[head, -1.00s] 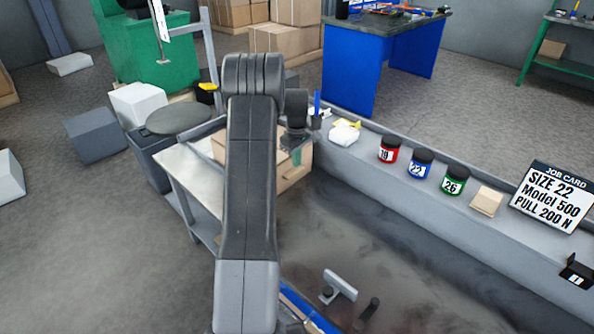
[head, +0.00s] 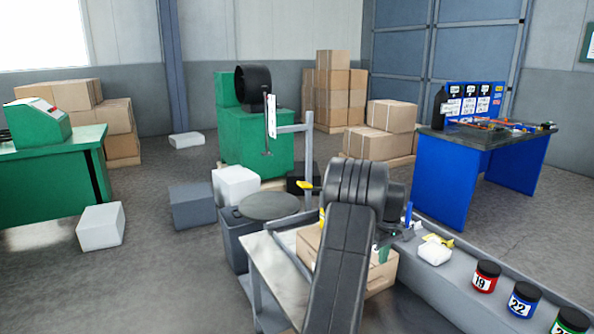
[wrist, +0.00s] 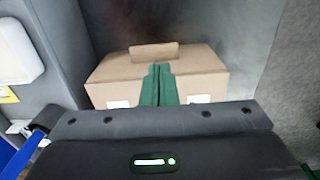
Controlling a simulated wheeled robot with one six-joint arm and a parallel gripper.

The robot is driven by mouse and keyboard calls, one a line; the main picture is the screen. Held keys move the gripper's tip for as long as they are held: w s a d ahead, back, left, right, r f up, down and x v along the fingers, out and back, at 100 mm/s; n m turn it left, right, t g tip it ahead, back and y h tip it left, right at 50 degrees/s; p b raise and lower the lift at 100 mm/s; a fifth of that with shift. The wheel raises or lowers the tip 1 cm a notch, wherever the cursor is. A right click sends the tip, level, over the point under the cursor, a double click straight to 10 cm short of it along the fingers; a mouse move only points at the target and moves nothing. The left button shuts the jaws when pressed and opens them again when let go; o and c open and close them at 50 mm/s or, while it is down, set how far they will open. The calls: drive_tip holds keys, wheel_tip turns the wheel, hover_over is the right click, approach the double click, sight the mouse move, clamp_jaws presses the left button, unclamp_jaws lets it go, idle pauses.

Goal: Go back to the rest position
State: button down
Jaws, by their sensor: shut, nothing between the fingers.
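My gripper (wrist: 158,84) shows in the wrist view with its two green fingers together and nothing between them. It points toward a cardboard box (wrist: 205,78) with a raised flap. I cannot tell from this view how far the fingers are from the box. In the head view my arm rises in the lower middle and hides part of the box (head: 307,244). A small part of my gripper (head: 384,254) shows just right of the arm, in front of the box.
A metal bench (head: 277,265) stands under the box. Right of it, a grey ledge (head: 440,285) carries a white cloth (head: 434,253) and jars, including a red one (head: 485,277) and a blue one (head: 523,300). A round stool (head: 268,206) stands behind.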

wheel_tip(320, 180, down, 13)
drive_tip(key=shift+r, duration=0.1)
drive_tip(key=shift+s+d, duration=0.5)
drive_tip(key=shift+s, duration=0.35)
drive_tip(key=shift+s+d, duration=0.2)
drive_tip(key=shift+s, duration=0.15)
